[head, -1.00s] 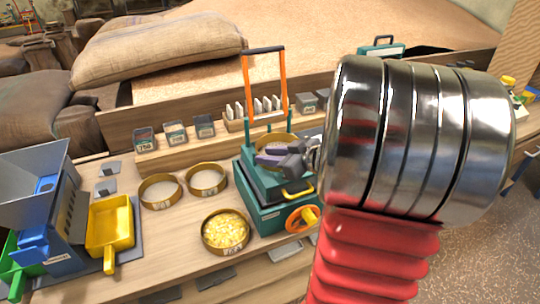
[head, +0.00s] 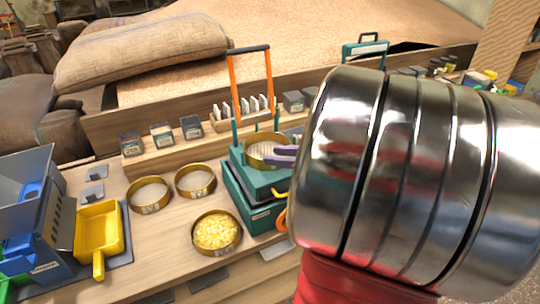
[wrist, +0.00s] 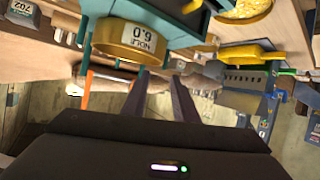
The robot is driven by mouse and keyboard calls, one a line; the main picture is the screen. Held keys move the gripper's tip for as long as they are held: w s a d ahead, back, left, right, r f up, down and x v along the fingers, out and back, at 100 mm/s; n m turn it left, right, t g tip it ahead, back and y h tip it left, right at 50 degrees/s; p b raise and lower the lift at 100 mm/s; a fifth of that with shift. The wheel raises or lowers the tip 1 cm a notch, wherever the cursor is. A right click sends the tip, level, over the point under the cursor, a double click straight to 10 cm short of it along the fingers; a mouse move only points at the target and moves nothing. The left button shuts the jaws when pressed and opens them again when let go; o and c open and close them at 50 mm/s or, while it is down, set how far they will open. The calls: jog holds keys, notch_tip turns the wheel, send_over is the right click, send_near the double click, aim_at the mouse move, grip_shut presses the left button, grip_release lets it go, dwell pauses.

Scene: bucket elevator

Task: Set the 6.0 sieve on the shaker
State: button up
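The brass 6.0 sieve (head: 262,163) sits on top of the teal shaker (head: 262,182), and its 6.0 label faces the wrist camera (wrist: 130,38). The shaker's orange-sided clamp bar (head: 268,85) stands raised behind it. My gripper (head: 276,155) is at the sieve's right side in the head view. In the wrist view its two fingers (wrist: 160,76) are apart, with a clear gap between them and nothing held. The left finger's tip appears close to the sieve's rim; I cannot tell whether it touches. My arm hides the shaker's right side.
Two empty brass sieves (head: 149,207) (head: 196,193) and one of yellow kernels (head: 217,247) are on the bench left of the shaker. A yellow scoop tray (head: 99,232) lies by a blue-grey machine (head: 30,205). Small labelled boxes (head: 162,136) line the shelf behind.

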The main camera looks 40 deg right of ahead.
jog(key=v, duration=0.3)
jog(key=shift+s+d+r, duration=0.1)
jog(key=shift+s+r, duration=0.05)
jog(key=shift+s, duration=0.2)
dwell(0.6)
jog(key=w+a+r+m+h, duration=0.2)
jog(key=w+a+r+h, duration=0.2)
jog(key=w+r+h, duration=0.6)
jog(key=s+a+f+g+y, duration=0.2)
jog(key=s+a, duration=0.3)
jog(key=a, duration=0.3)
jog(key=s+a+f+g+y, duration=0.3)
jog(key=s+a+f, duration=0.2)
jog(key=a, duration=0.3)
jog(key=s+a+f+m+g+y, duration=0.1)
jog(key=s+a+f+g+y, duration=0.1)
jog(key=s+a, duration=0.3)
jog(key=a+f+y, duration=0.1)
jog(key=a, duration=0.3)
jog(key=shift+s+f, duration=0.2)
jog(key=shift+f, duration=0.15)
